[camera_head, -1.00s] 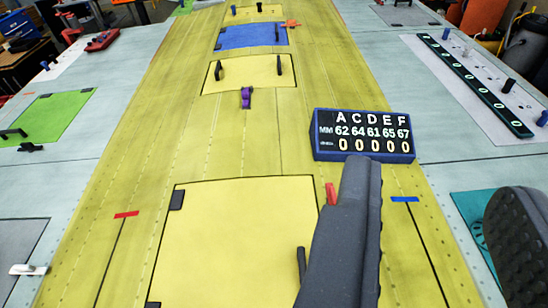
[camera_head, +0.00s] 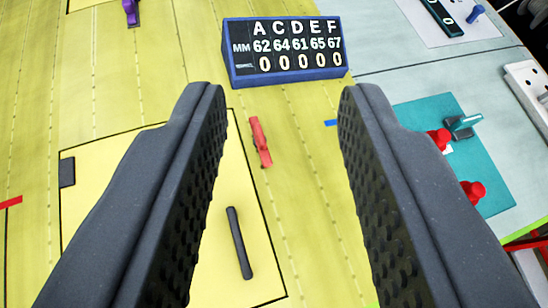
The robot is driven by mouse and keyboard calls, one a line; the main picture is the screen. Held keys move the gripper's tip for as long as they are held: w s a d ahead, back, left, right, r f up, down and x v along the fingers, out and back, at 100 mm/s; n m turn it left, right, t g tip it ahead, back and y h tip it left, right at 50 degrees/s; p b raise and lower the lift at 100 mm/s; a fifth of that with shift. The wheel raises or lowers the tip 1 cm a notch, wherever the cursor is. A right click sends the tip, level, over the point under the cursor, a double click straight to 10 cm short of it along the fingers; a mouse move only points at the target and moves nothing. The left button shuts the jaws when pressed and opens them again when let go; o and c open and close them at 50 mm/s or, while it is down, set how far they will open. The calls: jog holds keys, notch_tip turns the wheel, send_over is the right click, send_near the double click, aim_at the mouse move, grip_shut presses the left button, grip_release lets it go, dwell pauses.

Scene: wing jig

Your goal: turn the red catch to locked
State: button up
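The red catch (camera_head: 260,142) is a small, narrow red bar on the yellow wing skin. It lies at the right edge of the yellow hatch panel (camera_head: 185,190), its long side running nearly up and down in the picture, slightly tilted. My gripper (camera_head: 284,100) is open and empty, with its two dark, studded fingers wide apart. The catch shows between the fingers, nearer the left one, and neither finger appears to touch it. How far the fingers are above the skin is hard to tell.
A black handle (camera_head: 239,243) stands on the hatch panel. A blue-framed number display (camera_head: 284,50) sits just beyond the fingertips. A teal panel (camera_head: 440,115) with red knobs (camera_head: 473,193) lies right of the right finger. A purple catch (camera_head: 131,11) is at the top left.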

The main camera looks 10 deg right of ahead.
jog(key=w+d+f+n+g+p, duration=0.15)
jog(key=w+f+g, duration=0.25)
jog(key=w+f, duration=0.45)
jog(key=n+g+y+p, duration=0.2)
jog(key=g+p, duration=0.1)
jog(key=g, duration=0.2)
send_near(260, 133)
jog(key=p+x, duration=0.1)
jog(key=x, duration=0.8)
jog(key=shift+p, duration=0.35)
